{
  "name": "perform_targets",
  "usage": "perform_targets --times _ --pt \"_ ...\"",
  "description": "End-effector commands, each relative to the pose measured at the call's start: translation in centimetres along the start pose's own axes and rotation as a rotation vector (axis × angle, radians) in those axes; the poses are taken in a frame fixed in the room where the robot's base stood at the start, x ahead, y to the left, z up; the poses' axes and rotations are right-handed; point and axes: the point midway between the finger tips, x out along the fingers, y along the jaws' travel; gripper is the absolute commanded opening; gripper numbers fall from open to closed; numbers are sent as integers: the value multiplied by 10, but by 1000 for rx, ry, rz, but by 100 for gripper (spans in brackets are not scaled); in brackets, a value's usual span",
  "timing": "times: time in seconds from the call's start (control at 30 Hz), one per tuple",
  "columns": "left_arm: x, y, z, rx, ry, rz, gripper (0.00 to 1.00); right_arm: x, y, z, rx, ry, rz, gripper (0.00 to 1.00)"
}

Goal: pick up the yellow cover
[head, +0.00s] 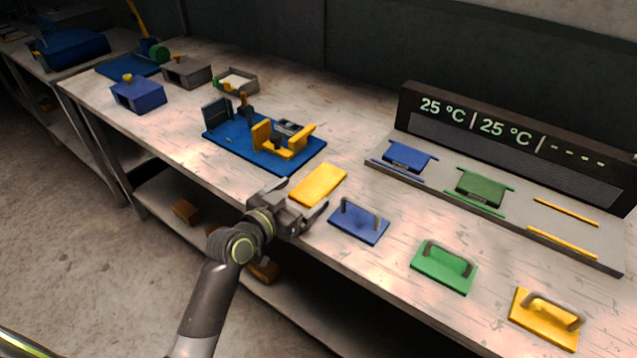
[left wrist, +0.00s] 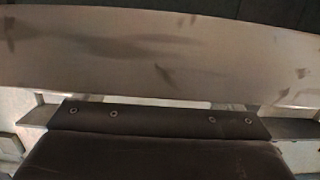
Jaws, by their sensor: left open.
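A yellow plate with a grey handle (head: 533,325) lies on the bench at the front right. A flat yellow plate with no visible handle (head: 318,184) lies near the middle; I cannot tell which of the two is the cover. My left gripper (head: 306,196) is open and empty at the bench's front edge, with its fingers spread just in front of the flat yellow plate. The left wrist view shows the dark gripper body and a blurred pale surface beyond, with no yellow thing visible. My right gripper is not in view.
A blue handled plate (head: 352,228) lies just right of the gripper, then a green one (head: 438,273). A blue base with a yellow fixture (head: 222,136) stands behind. A rack (head: 590,241) holds blue and green dies below a temperature display (head: 500,132).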

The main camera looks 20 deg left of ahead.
Motion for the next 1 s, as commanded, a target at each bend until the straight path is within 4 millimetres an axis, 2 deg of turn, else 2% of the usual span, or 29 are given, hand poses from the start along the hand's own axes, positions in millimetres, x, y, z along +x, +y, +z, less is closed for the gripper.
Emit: perform_targets --times 0.17,0.5,0.8,1.0 --pt "12 1 -2 -1 1 0 89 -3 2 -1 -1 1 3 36" --pt "51 4 -1 0 0 0 89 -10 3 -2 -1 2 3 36" --pt "54 3 0 0 0 -1 89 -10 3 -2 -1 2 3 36" --pt "54 3 0 0 0 -1 63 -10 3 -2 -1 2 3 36"
